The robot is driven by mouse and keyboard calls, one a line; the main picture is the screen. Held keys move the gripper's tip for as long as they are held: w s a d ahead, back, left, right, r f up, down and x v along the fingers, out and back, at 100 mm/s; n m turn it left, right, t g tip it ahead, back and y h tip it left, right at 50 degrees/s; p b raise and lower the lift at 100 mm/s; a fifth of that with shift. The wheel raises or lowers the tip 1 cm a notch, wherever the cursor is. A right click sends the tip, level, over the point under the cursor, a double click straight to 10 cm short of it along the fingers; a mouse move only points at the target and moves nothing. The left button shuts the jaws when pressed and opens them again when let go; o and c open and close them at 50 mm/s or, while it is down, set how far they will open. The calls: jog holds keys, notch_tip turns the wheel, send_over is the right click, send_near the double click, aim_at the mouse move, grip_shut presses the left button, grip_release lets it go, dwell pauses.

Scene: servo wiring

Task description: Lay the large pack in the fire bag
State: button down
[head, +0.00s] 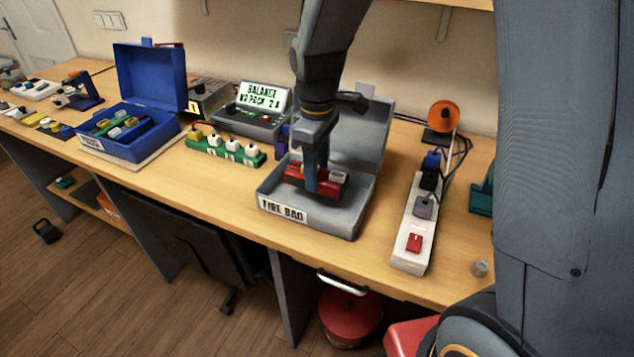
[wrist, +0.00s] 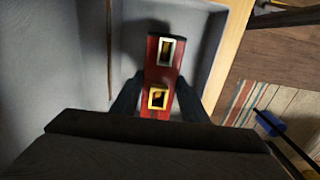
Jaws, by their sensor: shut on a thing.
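The fire bag (head: 345,221) is an open grey box with its lid up at the back and a "FIRE BAG" label on its front. The large pack (head: 297,176) is a red block lying lengthwise inside the bag's walls. My gripper (head: 316,185) points down into the bag and is shut on the pack around its middle. In the wrist view the red pack (wrist: 161,77) shows a white-framed and a yellow-framed socket, with a dark finger on each side. The grey bag wall (wrist: 222,62) is beside it. Whether the pack touches the bag's floor I cannot tell.
A white power strip (head: 412,235) stands right of the bag. A green strip with white plugs (head: 226,150) and a charger reading "BALANCE" (head: 250,120) are to the left. A blue open case (head: 135,149) stands farther left. The bag's raised lid (head: 362,130) is behind my gripper.

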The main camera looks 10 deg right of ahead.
jog(key=shift+f+p, duration=0.45)
jog(key=shift+f, duration=1.65)
jog(key=shift+f, duration=0.1)
jog(key=c, duration=1)
grip_release()
jog(key=shift+c, duration=0.2)
notch_tip(320, 180, up, 12)
jog(key=b, duration=0.2)
jog(key=shift+b, duration=0.35)
